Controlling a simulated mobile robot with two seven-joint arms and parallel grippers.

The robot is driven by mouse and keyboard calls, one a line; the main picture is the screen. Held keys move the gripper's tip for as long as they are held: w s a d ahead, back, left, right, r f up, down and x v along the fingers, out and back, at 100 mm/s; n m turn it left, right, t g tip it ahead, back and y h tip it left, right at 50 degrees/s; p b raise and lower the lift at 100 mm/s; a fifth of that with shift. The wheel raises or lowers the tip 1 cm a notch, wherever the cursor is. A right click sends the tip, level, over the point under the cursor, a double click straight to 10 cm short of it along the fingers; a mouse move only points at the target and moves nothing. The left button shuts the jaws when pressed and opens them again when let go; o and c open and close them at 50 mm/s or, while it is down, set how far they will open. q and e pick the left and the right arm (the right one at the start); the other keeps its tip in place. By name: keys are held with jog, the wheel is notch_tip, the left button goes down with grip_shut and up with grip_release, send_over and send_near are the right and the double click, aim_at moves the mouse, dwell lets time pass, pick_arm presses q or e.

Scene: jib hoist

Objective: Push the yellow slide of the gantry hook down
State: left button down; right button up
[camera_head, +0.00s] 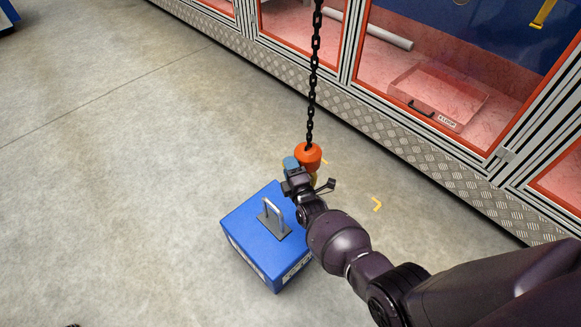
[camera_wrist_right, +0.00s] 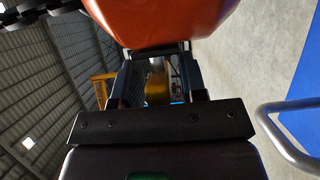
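The gantry hook hangs on a black chain (camera_head: 314,75). Its orange body (camera_head: 308,156) also fills the top of the right wrist view (camera_wrist_right: 165,18). The yellow slide (camera_wrist_right: 157,88) shows below the orange body, between the fingers of my right gripper (camera_wrist_right: 157,75). In the head view my right gripper (camera_head: 298,181) is right at the hook and hides most of its lower part. The fingers stand apart, with gaps visible beside the yellow slide, so the gripper looks open. Whether a finger touches the slide, I cannot tell. My left gripper is not in view.
A blue box (camera_head: 248,220) with a metal handle (camera_head: 272,214) stands on the floor just below the hook. Framed cabinets (camera_head: 400,143) line the upper right; one holds a clear tray (camera_head: 438,95). The concrete floor at left is clear.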

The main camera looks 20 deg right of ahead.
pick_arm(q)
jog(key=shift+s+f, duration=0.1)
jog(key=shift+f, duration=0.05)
pick_arm(e)
grip_shut()
jog(key=shift+f, duration=0.2)
pick_arm(q)
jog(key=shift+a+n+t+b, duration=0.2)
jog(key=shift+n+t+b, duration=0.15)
jog(key=shift+b, duration=0.9)
pick_arm(e)
notch_tip(320, 180, down, 3)
jog(key=shift+s+f, duration=0.1)
jog(key=shift+s, duration=0.05)
jog(key=shift+o, duration=0.9)
grip_release()
